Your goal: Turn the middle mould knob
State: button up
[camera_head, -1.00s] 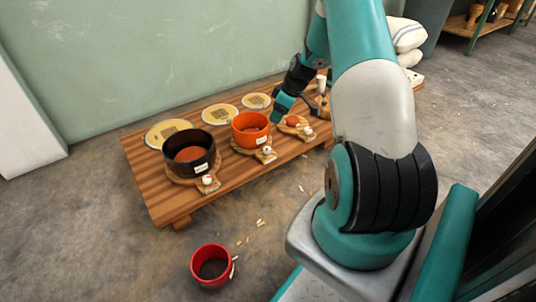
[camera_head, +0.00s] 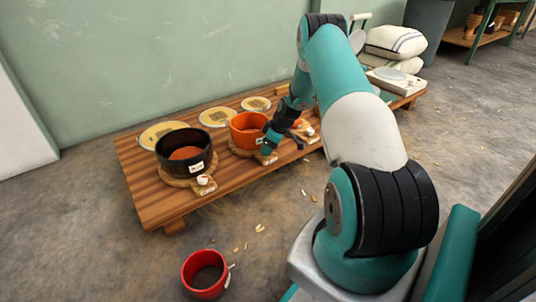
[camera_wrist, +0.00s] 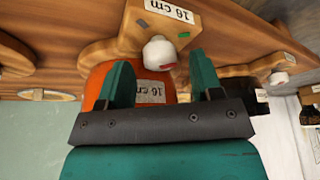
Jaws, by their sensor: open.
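The middle mould is an orange pot (camera_head: 248,127) on a wooden board, between the black pot (camera_head: 186,150) and a third board (camera_head: 305,131) partly hidden by my arm. In the wrist view, which is upside down, the orange pot (camera_wrist: 96,84) bears a "16 cm" label. Its white knob (camera_wrist: 159,52) with a red mark sits on the front of the wooden board, also labelled "16 cm". My gripper (camera_wrist: 160,62) is open, with one finger on each side of the knob in the picture. Contact cannot be told. My gripper (camera_head: 268,145) hides the knob in the head view.
The black pot's white knob (camera_head: 203,180) is to the left. Round yellow discs (camera_head: 217,117) lie behind the pots on the low wooden table (camera_head: 150,200). A red pot (camera_head: 205,272) stands on the floor in front, near scattered chips. White sacks (camera_head: 395,42) are stacked at the back right.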

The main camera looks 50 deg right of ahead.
jog(key=shift+w+a+f, duration=0.1)
jog(key=shift+w+f, duration=0.15)
jog(key=shift+f, duration=0.35)
jog(key=c, duration=0.9)
jog(key=shift+a+r+m+p, duration=0.1)
jog(key=shift+r+m+p, duration=0.25)
jog(key=shift+m+p, duration=0.45)
jog(key=shift+f+m+h+p, duration=0.1)
jog(key=shift+m+h+p, duration=0.45)
jog(key=shift+p, duration=0.4)
jog(key=shift+f+m, duration=0.2)
jog(key=shift+m, duration=0.05)
